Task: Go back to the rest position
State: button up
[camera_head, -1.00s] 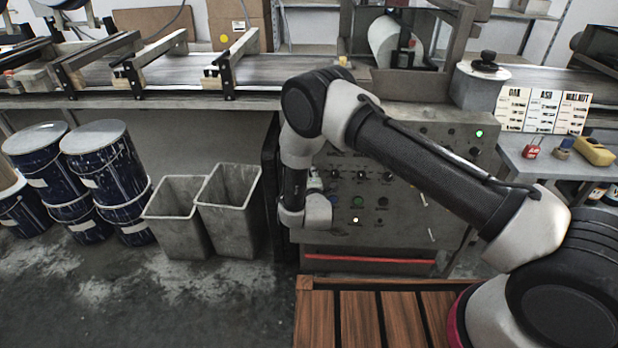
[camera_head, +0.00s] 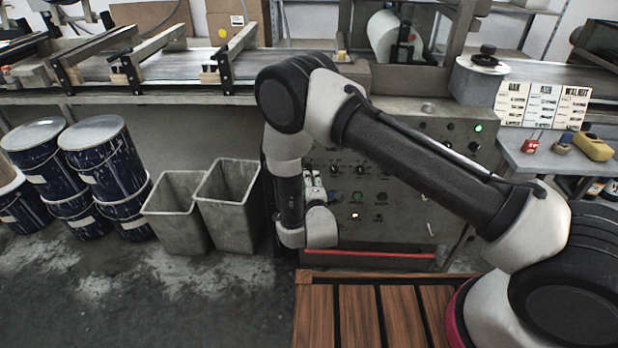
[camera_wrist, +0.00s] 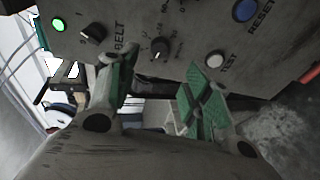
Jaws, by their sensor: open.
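My gripper shows in the wrist view (camera_wrist: 158,95), with its two green-padded fingers apart and nothing between them. Beyond the fingers is the grey control panel (camera_wrist: 190,25), with black knobs, a lit white button marked TEST, a blue RESET button and a green lamp. In the head view my arm reaches left across the control panel (camera_head: 400,200) and folds down at its left side. Most of the gripper is hidden behind the wrist there; only a small part shows in front of the panel.
Two grey bins (camera_head: 228,205) stand left of the panel, beside stacked dark blue drums (camera_head: 105,165). The conveyor (camera_head: 180,68) runs along the back. A side table (camera_head: 555,160) on the right holds a red padlock-like item and a yellow device. Slatted wood (camera_head: 365,315) lies in front.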

jog(key=v, duration=0.2)
jog(key=shift+s, duration=0.35)
